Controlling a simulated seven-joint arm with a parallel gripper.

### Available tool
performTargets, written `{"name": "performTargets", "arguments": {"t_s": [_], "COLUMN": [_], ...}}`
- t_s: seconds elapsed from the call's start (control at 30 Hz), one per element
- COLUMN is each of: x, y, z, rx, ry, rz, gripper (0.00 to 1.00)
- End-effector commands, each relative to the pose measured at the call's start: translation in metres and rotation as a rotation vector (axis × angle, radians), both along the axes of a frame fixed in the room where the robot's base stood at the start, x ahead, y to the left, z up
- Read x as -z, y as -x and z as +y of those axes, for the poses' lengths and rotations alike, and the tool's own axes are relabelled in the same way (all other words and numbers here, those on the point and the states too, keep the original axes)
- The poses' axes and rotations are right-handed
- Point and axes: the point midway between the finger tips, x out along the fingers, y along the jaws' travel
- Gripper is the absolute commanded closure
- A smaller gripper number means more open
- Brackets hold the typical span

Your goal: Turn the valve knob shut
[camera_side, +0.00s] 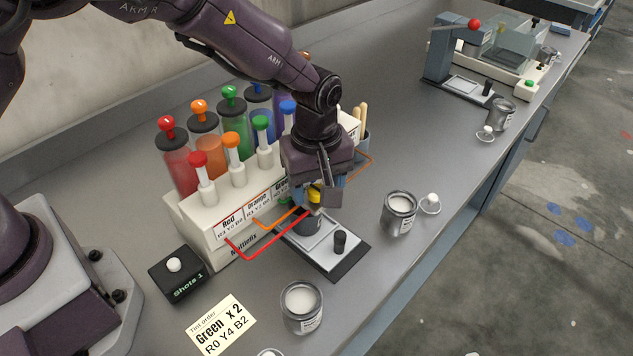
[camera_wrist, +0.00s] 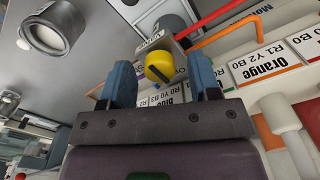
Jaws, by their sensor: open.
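The valve knob (camera_wrist: 160,67) is yellow with a dark slanted bar across its face. It sits on a grey block at the front of the paint dispenser (camera_side: 222,258). In the wrist view it appears between the two blue fingers of my gripper (camera_wrist: 160,72), with a gap on each side. In the side view the knob (camera_side: 314,195) is partly hidden by my gripper (camera_side: 320,188), which is right at it. My gripper is open and I see no contact with the knob.
Red (camera_side: 265,248) and orange tubes run low beside the knob, close to my gripper. A plate with a dark post (camera_side: 340,241) and a partly hidden can lies below. Open cans stand at the front (camera_side: 301,306) and right (camera_side: 398,213). Coloured cylinders rise behind.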

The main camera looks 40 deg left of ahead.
Motion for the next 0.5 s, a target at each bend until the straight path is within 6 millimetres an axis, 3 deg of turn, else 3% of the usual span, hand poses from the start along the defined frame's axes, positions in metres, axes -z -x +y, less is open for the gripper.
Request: {"name": "performTargets", "arguments": {"t_s": [0.1, 0.3, 0.5], "x": [-0.0002, -0.0005, -0.0007], "y": [0.0, 0.0, 0.0], "z": [0.0, 0.0, -0.0001], "rx": [0.0, 0.0, 0.006], "ry": [0.0, 0.0, 0.0], "rz": [0.0, 0.0, 0.0], "gripper": [0.46, 0.92, 0.93]}}
